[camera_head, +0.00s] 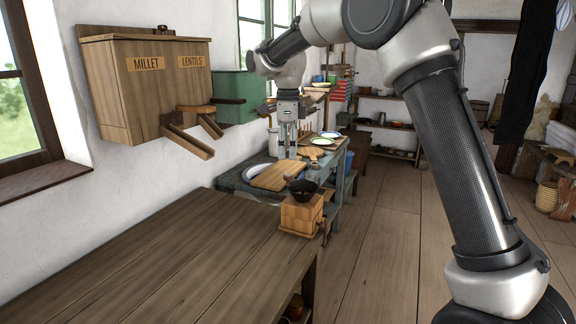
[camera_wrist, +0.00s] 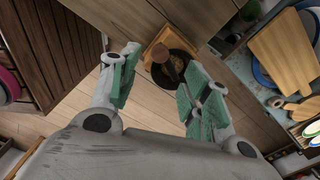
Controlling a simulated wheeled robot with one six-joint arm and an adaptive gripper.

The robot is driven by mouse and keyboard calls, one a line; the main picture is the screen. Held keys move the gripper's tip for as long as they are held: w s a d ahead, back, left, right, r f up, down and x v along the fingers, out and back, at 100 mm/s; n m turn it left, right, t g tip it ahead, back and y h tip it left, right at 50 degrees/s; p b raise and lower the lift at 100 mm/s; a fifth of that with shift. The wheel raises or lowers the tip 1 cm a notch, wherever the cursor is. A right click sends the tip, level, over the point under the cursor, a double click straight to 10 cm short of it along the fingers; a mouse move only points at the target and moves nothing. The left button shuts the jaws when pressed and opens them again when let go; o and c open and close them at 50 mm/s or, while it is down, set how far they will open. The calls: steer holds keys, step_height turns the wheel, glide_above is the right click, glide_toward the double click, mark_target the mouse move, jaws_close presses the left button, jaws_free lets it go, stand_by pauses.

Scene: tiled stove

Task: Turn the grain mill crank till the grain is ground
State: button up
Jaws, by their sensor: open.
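The grain mill (camera_head: 301,214) is a wooden box with a black bowl-shaped hopper (camera_head: 303,188) on top, at the right end of the wooden table. In the wrist view, the hopper (camera_wrist: 186,68) lies between and beyond my fingertips. A brown crank knob (camera_wrist: 160,53) and a dark crank arm show over it, with brownish grain partly visible inside. My gripper (camera_head: 287,156) is open and appears above and behind the mill in the head view. Its green-padded fingers (camera_wrist: 164,66) stand apart in the wrist view, with nothing visibly held. The exact gap to the knob cannot be told.
The wooden table (camera_head: 190,260) is bare left of the mill. Behind it, a counter holds a cutting board (camera_head: 278,176) and plates. A wall bin (camera_head: 150,90) marked MILLET and LENTILS has chutes jutting out. Open floor (camera_head: 375,250) lies to the right.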

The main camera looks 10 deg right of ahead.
step_height(320, 180, up, 4)
steer(key=shift+r, duration=0.15)
stand_by(0.3)
